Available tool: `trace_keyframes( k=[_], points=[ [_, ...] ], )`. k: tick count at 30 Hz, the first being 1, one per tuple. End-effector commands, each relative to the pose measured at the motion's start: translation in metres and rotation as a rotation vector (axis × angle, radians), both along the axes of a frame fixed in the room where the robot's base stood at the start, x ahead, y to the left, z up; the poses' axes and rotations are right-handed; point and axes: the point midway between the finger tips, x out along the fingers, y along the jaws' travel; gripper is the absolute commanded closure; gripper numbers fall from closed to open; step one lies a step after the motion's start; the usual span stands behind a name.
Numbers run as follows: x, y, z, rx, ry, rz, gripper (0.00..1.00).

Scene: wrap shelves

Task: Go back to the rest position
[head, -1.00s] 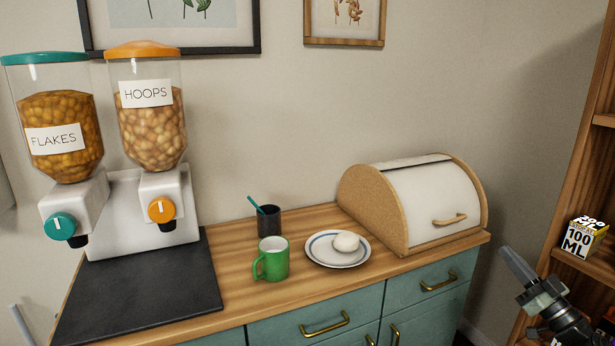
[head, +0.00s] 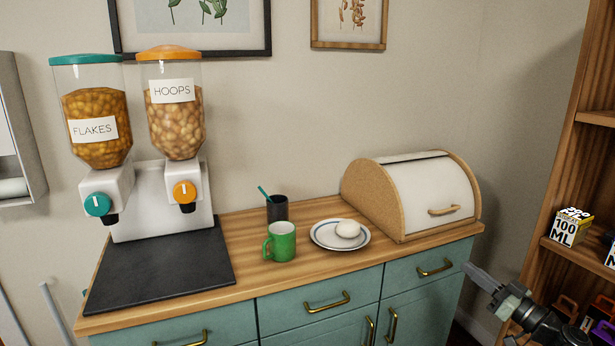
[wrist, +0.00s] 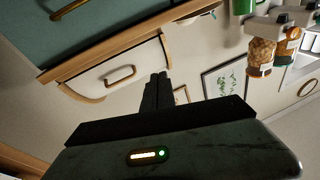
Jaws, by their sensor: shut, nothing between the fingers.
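My gripper (head: 482,278) is at the lower right of the head view, in front of the cabinet's right end and apart from the counter. Its fingers are together and empty. In the wrist view my gripper (wrist: 157,92) points toward the wall and the bread box (wrist: 118,75), with the fingers side by side and nothing between them. The rest position itself is not marked in either view.
A wooden shelf (head: 560,180) with boxes stands close on the right. The counter holds two cereal dispensers (head: 160,200), a green mug (head: 281,243), a dark cup (head: 277,208), a plate (head: 325,237) with a white round item, and the bread box (head: 430,195).

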Motion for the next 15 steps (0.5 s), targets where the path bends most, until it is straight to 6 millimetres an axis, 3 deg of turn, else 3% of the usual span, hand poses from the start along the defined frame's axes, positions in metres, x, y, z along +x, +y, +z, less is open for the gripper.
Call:
trace_keyframes(
  k=[5,8,11,12,15],
  points=[
    [0.023,0.063,-0.043,0.000,0.211,0.134,1.00],
    [0.033,0.110,-0.079,-0.013,0.394,0.219,1.00],
    [0.036,0.172,-0.130,-0.051,0.664,0.305,1.00],
    [0.033,0.197,-0.154,-0.080,0.793,0.326,1.00],
    [0.017,0.246,-0.208,-0.174,1.109,0.311,1.00]
  ],
)
